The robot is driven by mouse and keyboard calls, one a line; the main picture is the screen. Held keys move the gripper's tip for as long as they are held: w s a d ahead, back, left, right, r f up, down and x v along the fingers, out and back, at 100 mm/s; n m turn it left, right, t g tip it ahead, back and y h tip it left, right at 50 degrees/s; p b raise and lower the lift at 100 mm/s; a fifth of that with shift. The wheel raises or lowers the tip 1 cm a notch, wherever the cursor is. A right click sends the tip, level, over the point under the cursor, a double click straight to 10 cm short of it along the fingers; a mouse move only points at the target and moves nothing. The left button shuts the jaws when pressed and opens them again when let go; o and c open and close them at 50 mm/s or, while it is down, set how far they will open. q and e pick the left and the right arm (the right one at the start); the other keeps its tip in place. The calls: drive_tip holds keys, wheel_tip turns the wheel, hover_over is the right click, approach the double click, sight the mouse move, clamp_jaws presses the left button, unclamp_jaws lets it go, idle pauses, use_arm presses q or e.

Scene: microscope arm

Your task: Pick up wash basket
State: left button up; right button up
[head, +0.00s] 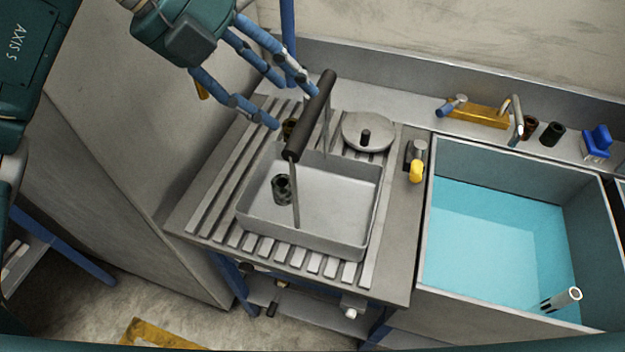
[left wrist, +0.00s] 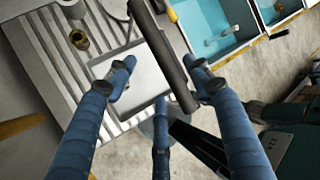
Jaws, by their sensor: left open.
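The wash basket (head: 335,205) is a shallow grey metal tray with a tall wire bail and a dark cylindrical handle (head: 312,112). It sits on the slatted drainboard. A small dark cylindrical part (head: 282,188) is inside it at the left. My left gripper (head: 292,106) has blue fingers, open around or close beside the handle. In the left wrist view the handle (left wrist: 165,55) runs diagonally between the spread fingers of the gripper (left wrist: 160,72), not clasped. The basket (left wrist: 145,75) shows below it. My right gripper is out of view.
A round metal lid (head: 368,130) stands behind the basket on the drainboard (head: 215,185). A sink of blue water (head: 490,240) is to the right, with a tap (head: 516,118) behind it. A yellow-tipped fitting (head: 416,170) stands between. A wall panel rises at the left.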

sight(306, 108)
use_arm(q)
drive_tip(key=p+x, duration=0.1)
drive_tip(key=x, duration=0.2)
drive_tip(key=p+x, duration=0.1)
drive_tip(key=x, duration=0.2)
drive_tip(key=shift+w+d+r+p, duration=0.15)
drive_tip(key=shift+w+d+p, duration=0.05)
drive_tip(key=shift+p, duration=0.15)
drive_tip(key=shift+d+f, duration=0.15)
drive_tip(key=shift+f, duration=0.2)
drive_tip(key=shift+w, duration=0.1)
drive_tip(key=shift+c, duration=0.3)
drive_tip(key=c, duration=0.9)
clamp_jaws()
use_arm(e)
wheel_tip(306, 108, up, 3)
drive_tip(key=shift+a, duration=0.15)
